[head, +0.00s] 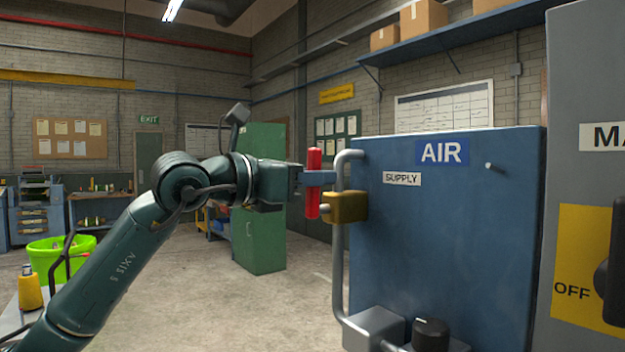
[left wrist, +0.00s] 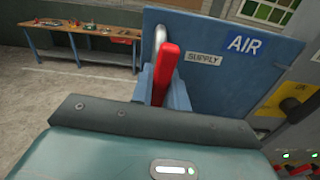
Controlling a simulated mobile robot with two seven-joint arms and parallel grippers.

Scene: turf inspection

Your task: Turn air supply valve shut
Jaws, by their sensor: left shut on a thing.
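The air supply valve has a red lever handle (head: 313,198) and a brass body (head: 347,206) on a grey pipe (head: 338,262) at the left edge of the blue AIR panel (head: 440,245). The handle stands upright, about in line with the vertical pipe. My left gripper (head: 319,178) comes in from the left and is shut on the handle. In the left wrist view the red handle (left wrist: 166,68) rises between the blue-grey fingers (left wrist: 161,88). The brass body is hidden there. My right gripper is in neither view.
A SUPPLY label (head: 402,179) and an AIR sign (head: 442,152) mark the panel. A grey block (head: 374,328) and a black knob (head: 431,335) sit low at its front. A grey cabinet (head: 590,100) stands at right. A green cabinet (head: 259,240) stands behind; floor left of the panel is clear.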

